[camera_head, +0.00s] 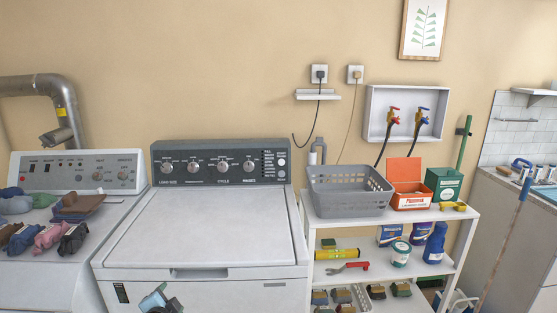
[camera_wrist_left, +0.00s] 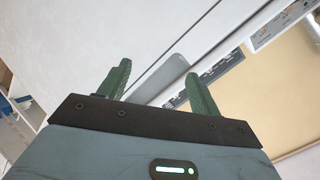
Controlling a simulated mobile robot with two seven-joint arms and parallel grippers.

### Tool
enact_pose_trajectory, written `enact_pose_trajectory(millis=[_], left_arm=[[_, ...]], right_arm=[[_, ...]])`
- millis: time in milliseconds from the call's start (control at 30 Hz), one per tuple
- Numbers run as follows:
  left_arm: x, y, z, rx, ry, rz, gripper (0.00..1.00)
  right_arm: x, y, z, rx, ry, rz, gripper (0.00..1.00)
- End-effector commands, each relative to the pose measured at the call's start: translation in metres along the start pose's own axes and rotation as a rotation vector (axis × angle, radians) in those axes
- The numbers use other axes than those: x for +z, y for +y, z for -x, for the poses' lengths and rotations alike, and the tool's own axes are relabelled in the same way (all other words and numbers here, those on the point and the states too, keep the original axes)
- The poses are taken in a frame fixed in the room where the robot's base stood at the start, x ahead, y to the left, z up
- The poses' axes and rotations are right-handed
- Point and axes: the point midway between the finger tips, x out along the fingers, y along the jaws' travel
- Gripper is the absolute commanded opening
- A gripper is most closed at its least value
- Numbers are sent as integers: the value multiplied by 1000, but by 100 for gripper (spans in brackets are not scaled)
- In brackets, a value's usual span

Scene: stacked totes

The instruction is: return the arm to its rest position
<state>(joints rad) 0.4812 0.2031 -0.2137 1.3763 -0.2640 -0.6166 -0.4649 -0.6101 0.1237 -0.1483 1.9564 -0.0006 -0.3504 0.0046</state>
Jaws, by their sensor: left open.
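My left gripper (camera_head: 160,299) shows at the bottom edge of the head view, in front of the white washer (camera_head: 200,236). Only its tip end is in the picture there. In the left wrist view its two green fingers (camera_wrist_left: 158,84) stand apart with nothing between them, so it is open and empty. Behind the fingers, the wrist view shows the white machine top and its dark control panel, tilted. My right gripper is in neither view.
A dryer (camera_head: 75,185) with folded clothes stands at the left. A white shelf (camera_head: 395,226) at the right holds a grey basket (camera_head: 348,205), an orange box (camera_head: 409,200) and a green box (camera_head: 443,184). A counter (camera_head: 510,235) is at the far right.

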Motion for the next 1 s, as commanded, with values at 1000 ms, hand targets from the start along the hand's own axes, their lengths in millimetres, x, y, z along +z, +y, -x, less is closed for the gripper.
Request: enact_pose_trajectory(millis=[1000], left_arm=[[136, 284, 316, 421, -112, 842, 64]], right_arm=[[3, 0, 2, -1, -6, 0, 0]])
